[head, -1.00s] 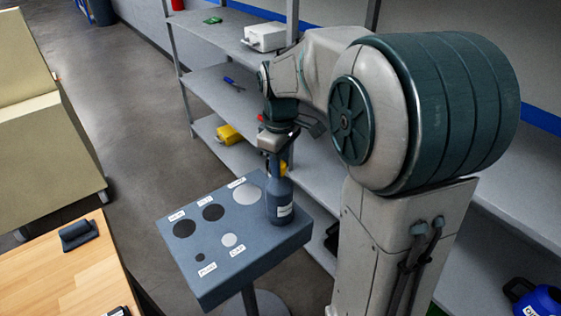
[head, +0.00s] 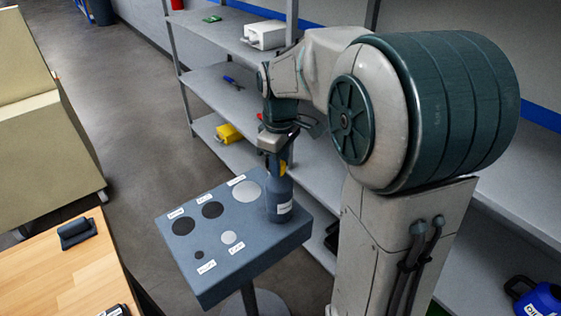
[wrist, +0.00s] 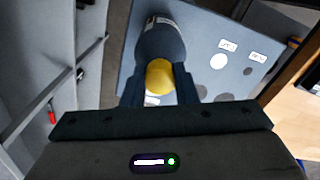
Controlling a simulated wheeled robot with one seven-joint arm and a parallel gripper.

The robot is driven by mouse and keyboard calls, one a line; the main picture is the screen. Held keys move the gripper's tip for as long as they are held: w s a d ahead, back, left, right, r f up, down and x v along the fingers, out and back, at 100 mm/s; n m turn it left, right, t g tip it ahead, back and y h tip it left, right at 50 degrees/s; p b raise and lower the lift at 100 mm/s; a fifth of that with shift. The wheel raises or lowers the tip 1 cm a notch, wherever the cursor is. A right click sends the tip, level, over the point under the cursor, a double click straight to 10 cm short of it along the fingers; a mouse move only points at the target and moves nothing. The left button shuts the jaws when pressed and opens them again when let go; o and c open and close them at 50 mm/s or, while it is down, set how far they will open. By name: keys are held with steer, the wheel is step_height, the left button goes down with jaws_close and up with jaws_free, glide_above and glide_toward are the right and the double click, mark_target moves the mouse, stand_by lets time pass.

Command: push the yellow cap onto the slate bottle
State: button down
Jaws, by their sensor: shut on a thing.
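The slate bottle (head: 278,203) stands upright at the far right corner of a blue-grey stand (head: 225,275); it also shows in the wrist view (wrist: 160,42). The yellow cap (wrist: 160,77) is between the fingers of my gripper (wrist: 160,88), at the bottle's top end. In the head view the cap (head: 283,168) is a small yellow patch below my gripper (head: 276,160), partly hidden by the fingers. My gripper is shut on the cap and points down over the bottle. Whether the cap is seated on the neck I cannot tell.
The stand top has dark and light round spots with labels. A grey shelf rack (head: 225,95) behind holds a white container (head: 264,36) and a yellow one (head: 229,133). A wooden table (head: 70,275) is at the lower left. A blue jug (head: 537,298) is at the lower right.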

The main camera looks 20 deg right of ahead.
steer(key=shift+s+f, duration=0.2)
steer(key=shift+f, duration=0.4)
steer(key=c, duration=1.5)
jaws_free()
steer(key=o, duration=0.4)
steer(key=shift+w, duration=0.25)
steer(key=shift+o, duration=1)
steer(key=shift+r, duration=0.15)
steer(key=shift+r+p, duration=2.75)
steer(key=shift+r, duration=0.9)
steer(key=shift+f, duration=0.1)
